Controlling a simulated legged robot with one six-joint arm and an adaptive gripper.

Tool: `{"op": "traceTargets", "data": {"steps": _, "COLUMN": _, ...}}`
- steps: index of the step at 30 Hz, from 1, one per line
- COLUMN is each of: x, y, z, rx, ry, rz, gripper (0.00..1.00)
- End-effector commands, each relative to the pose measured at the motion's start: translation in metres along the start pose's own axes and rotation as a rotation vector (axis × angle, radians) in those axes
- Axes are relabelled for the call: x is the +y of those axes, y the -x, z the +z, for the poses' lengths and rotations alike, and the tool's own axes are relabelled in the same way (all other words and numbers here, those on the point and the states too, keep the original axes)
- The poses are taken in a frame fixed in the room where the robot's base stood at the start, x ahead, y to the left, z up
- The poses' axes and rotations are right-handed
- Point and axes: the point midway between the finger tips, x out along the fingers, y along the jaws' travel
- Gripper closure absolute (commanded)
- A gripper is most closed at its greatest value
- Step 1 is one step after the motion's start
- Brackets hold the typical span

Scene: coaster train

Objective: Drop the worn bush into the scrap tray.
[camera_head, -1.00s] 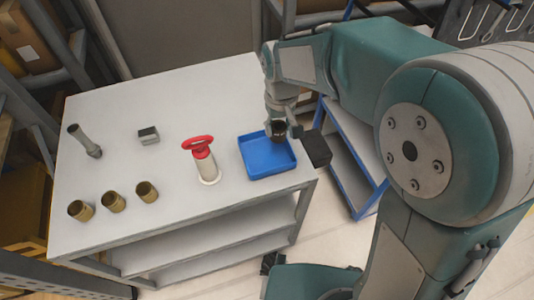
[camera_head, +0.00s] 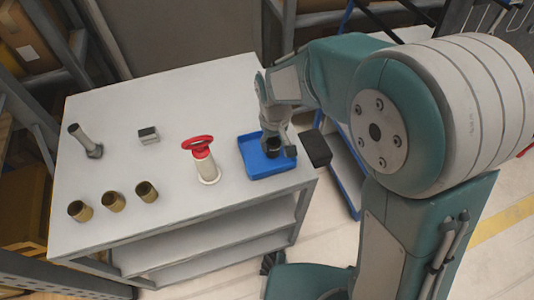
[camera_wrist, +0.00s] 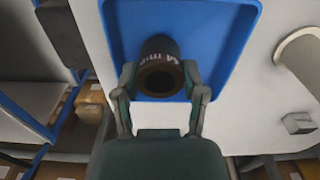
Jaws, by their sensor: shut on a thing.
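The worn bush is a dark, hollow cylinder (camera_wrist: 160,68) with pale lettering on its side. It shows as a small dark shape in the head view (camera_head: 271,146). My gripper (camera_wrist: 160,80) is shut on it, one finger on each side. In the head view my gripper (camera_head: 274,143) is at the blue scrap tray (camera_head: 282,168), with the bush inside the tray's outline. The tray's blue floor and rim also fill the top of the wrist view (camera_wrist: 225,50). Whether the bush touches the tray floor is not clear.
Several other parts lie further left: brass bushes (camera_head: 113,202), a small grey block (camera_head: 148,135) and a grey bolt-like part (camera_head: 86,141). The table's back is clear.

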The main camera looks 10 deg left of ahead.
Motion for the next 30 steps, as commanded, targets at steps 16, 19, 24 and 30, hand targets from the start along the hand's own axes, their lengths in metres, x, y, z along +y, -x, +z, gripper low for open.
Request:
{"op": "traceTargets", "data": {"steps": 16, "x": 0.0, "y": 0.0, "z": 0.0, "rx": 0.0, "ry": 0.0, "rz": 0.0, "gripper": 0.05}}
{"op": "traceTargets", "data": {"steps": 19, "x": 0.0, "y": 0.002, "z": 0.0, "rx": 0.001, "ry": 0.0, "rz": 0.0, "gripper": 0.05}}
{"op": "traceTargets", "data": {"steps": 24, "x": 0.0, "y": 0.025, "z": -0.001, "rx": 0.005, "ry": 0.0, "rz": 0.0, "gripper": 0.05}}
{"op": "traceTargets", "data": {"steps": 30, "x": 0.0, "y": 0.067, "z": -0.002, "rx": 0.005, "ry": 0.0, "rz": 0.001, "gripper": 0.05}}
